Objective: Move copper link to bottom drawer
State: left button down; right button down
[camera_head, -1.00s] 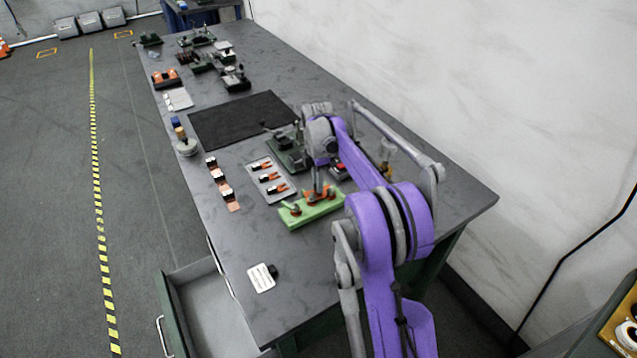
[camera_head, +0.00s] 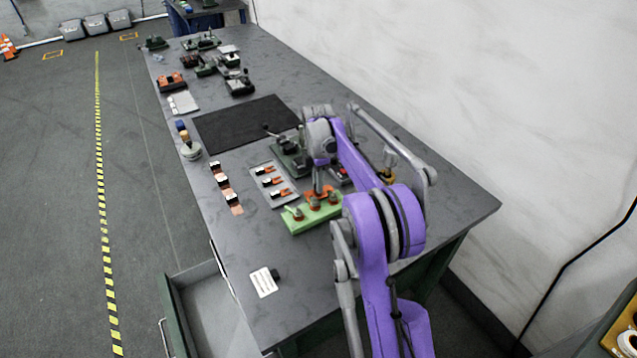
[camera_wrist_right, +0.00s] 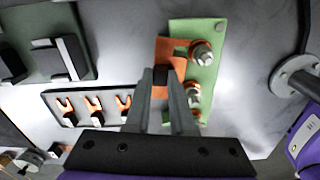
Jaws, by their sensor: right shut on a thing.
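The copper link (camera_head: 322,193) is an orange metal piece at the green block (camera_head: 300,222) on the bench. It also shows in the right wrist view (camera_wrist_right: 170,50), beside the block's metal posts. My right gripper (camera_head: 317,188) points down over it and is shut on it, with a dark piece between the fingertips (camera_wrist_right: 163,76) in the wrist view. I cannot tell whether the link still touches the block. An open drawer (camera_head: 212,312) with a grey inside juts out at the bench's near left side. Its level is unclear. My left gripper is not in view.
A grey tray (camera_head: 285,203) with three orange-tipped pieces lies left of the block. Copper strips (camera_head: 236,208) line the left bench edge. A white card (camera_head: 264,282) lies near the drawer. A black mat (camera_head: 245,125) lies farther back. The near bench top is mostly clear.

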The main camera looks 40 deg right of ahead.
jog(key=shift+r, duration=0.1)
